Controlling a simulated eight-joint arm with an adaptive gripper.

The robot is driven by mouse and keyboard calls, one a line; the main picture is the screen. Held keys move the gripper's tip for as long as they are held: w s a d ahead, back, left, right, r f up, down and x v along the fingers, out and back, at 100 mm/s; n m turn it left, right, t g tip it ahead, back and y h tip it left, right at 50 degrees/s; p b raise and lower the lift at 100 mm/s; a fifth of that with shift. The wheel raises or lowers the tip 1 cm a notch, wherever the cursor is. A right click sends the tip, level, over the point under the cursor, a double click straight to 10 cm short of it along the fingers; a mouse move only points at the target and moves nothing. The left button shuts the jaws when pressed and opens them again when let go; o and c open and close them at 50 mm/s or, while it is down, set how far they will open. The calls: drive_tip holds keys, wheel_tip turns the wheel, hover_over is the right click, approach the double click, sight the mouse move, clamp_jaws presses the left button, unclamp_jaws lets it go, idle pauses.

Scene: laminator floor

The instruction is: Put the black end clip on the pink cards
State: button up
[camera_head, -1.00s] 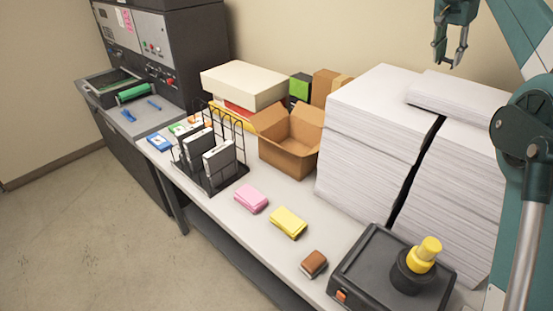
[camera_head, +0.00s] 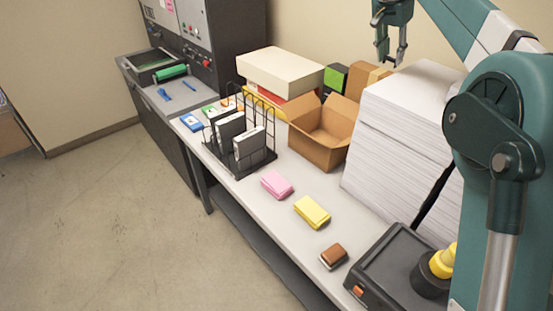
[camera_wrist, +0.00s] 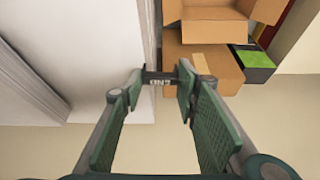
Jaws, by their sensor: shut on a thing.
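My gripper (camera_head: 390,48) is raised high at the back, above and behind the tall white paper stacks. In the wrist view its fingertips (camera_wrist: 160,80) are closed on the black end clip (camera_wrist: 159,75), a small dark bar with white lettering. The clip is too small to make out in the head view. The pink cards (camera_head: 277,185) lie as a small block on the grey table, between the wire rack and the yellow block. My gripper is well apart from them, farther back and to the right.
The yellow block (camera_head: 312,212) and a brown block (camera_head: 334,256) lie in front of the pink cards. A wire rack (camera_head: 240,158) with upright boxes stands to the left. An open cardboard box (camera_head: 320,130) and tall paper stacks (camera_head: 400,130) stand behind. A black device (camera_head: 390,262) is at front right.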

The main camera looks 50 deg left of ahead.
drive_tip(key=s+a+f, duration=0.8)
drive_tip(key=s+f, duration=0.1)
drive_tip(key=f, duration=0.1)
drive_tip(key=s+a+f, duration=0.3)
drive_tip(key=s+f, duration=0.9)
drive_tip(key=s, duration=0.3)
drive_tip(key=s+a+f, duration=0.3)
drive_tip(key=s+f, duration=0.9)
drive_tip(key=s, duration=0.4)
drive_tip(key=shift+a+f+p, duration=0.35)
drive_tip(key=shift+a+p, duration=0.05)
drive_tip(key=shift+w+f, duration=0.1)
approach(279, 180)
drive_tip(key=shift+w+d+f, duration=0.1)
drive_tip(key=shift+w+f, duration=0.05)
drive_tip(key=shift+w, duration=0.25)
drive_tip(key=shift+w+d+f, duration=0.1)
drive_tip(key=shift+w+f, duration=0.1)
drive_tip(key=shift+w, duration=0.15)
drive_tip(key=shift+f, duration=1.85)
